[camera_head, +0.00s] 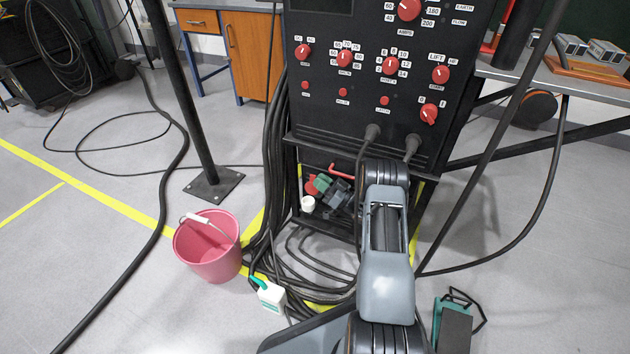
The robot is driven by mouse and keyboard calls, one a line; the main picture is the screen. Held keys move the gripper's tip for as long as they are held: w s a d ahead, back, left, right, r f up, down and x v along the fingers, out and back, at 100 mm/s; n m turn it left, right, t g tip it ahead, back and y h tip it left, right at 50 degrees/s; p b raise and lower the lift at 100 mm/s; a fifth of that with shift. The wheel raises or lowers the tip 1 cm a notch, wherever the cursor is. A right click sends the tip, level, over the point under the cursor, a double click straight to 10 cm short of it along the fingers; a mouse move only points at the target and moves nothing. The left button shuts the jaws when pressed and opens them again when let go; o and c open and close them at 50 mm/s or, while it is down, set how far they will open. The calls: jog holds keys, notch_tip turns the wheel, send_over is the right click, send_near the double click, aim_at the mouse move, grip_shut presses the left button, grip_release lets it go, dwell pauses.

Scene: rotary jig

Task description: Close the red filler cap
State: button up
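A small red round part (311,187), which looks like the red filler cap, shows in the open lower bay of the black machine. It is partly covered by a green piece and dark parts, so I cannot tell whether it is open or closed. My grey arm reaches into this bay from the front. Its dark end, my gripper (338,192), is just right of the red part. The fingers are too small and dark to separate, and I cannot tell whether they touch the cap.
The black control panel (352,118) with red knobs stands above the bay. A red bar (342,171) and a white cylinder (308,204) are close by in the bay.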

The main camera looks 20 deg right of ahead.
jog(key=shift+x, duration=1.3)
jog(key=shift+c, duration=0.4)
grip_shut()
